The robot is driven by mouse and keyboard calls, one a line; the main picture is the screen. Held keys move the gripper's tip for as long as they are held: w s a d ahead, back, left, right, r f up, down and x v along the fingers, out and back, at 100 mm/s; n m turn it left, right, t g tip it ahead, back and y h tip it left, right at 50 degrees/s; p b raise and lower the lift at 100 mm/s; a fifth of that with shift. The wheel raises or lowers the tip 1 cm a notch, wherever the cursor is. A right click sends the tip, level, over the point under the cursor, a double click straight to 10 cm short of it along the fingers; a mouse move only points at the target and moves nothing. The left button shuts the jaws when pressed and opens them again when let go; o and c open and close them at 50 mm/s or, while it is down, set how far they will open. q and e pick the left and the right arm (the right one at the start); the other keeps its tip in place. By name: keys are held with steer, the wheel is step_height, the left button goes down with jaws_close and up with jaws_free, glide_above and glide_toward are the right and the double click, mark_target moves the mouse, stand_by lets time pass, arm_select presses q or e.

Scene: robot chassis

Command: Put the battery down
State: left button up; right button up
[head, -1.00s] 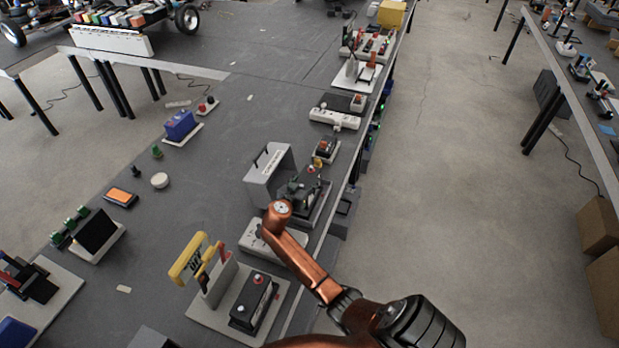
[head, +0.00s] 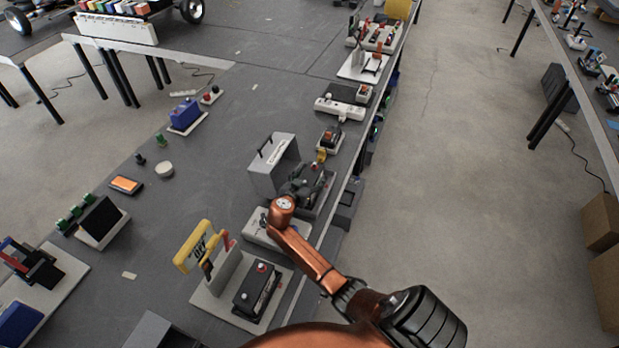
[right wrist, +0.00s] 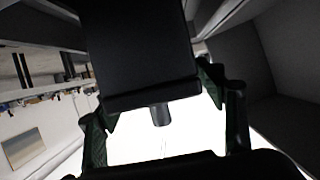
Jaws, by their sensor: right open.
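My right gripper (head: 308,182) is low over the near right side of the long table, beside a grey box. In the right wrist view its two dark green fingers (right wrist: 160,95) stand apart. A black block with a short grey post, which looks like the battery (right wrist: 148,50), lies between and beyond them. I cannot tell whether a finger touches it or what it rests on. In the head view that spot is dark and partly covered by the gripper. Another black battery-like block (head: 257,290) with a red cap sits on a pale base nearer to me. My left gripper is not in view.
The grey box (head: 273,165) with a black handle stands left of the gripper. A yellow handle sign (head: 196,246) rises from the pale base. A white power strip (head: 340,108) lies farther back. The table's right edge is close, with open floor (head: 450,200) beyond.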

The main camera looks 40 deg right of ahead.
steer(key=p+v, duration=0.2)
steer(key=v, duration=0.4)
steer(key=shift+s+a+r, duration=0.15)
steer(key=shift+a+r, duration=0.05)
steer(key=shift+a, duration=0.1)
steer(key=shift+s+a+r, duration=0.1)
steer(key=shift+s+a, duration=0.1)
steer(key=shift+a, duration=0.15)
